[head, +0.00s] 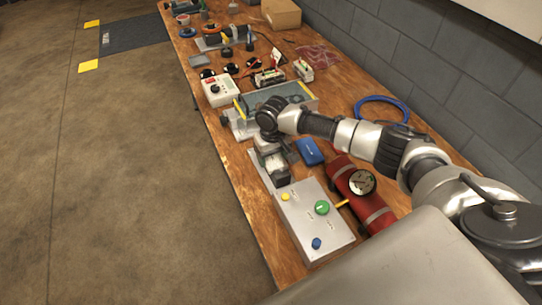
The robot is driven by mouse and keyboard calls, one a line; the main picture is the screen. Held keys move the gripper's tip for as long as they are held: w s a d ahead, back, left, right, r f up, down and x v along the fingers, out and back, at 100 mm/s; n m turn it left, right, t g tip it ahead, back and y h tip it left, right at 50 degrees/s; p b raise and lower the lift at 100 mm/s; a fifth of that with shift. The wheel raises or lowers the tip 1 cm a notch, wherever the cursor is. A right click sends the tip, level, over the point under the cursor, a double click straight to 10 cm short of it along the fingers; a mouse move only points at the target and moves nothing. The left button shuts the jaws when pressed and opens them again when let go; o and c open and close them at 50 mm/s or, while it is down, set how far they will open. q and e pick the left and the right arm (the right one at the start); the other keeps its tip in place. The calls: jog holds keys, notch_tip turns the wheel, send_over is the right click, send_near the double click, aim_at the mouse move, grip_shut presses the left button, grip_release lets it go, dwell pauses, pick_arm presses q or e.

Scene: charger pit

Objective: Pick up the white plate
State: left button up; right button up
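My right arm reaches in from the right over the wooden workbench. My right gripper (271,158) points down at the bench, just beyond the grey button box. A pale, flat, narrow piece (256,168) lies under and beside it, near the bench's left edge; it may be the white plate, but I cannot tell for sure. The gripper and wrist hide part of this spot. I cannot tell whether the fingers are apart or closed on something. My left gripper is not in view.
A button box (312,222), a red cylinder with a gauge (361,195) and a blue case (309,151) are close by. A grey-green case (290,97) and a white meter box (220,91) stand farther along.

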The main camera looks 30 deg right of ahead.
aim_at(273, 157)
jog(key=c, duration=0.3)
jog(key=shift+r, duration=0.1)
jog(key=shift+r, duration=0.25)
notch_tip(273, 157, up, 4)
jog(key=shift+f, duration=0.15)
jog(key=s+d+r, duration=0.3)
jog(key=s+r, duration=0.3)
jog(key=s, duration=0.5)
jog(key=shift+d+r, duration=0.3)
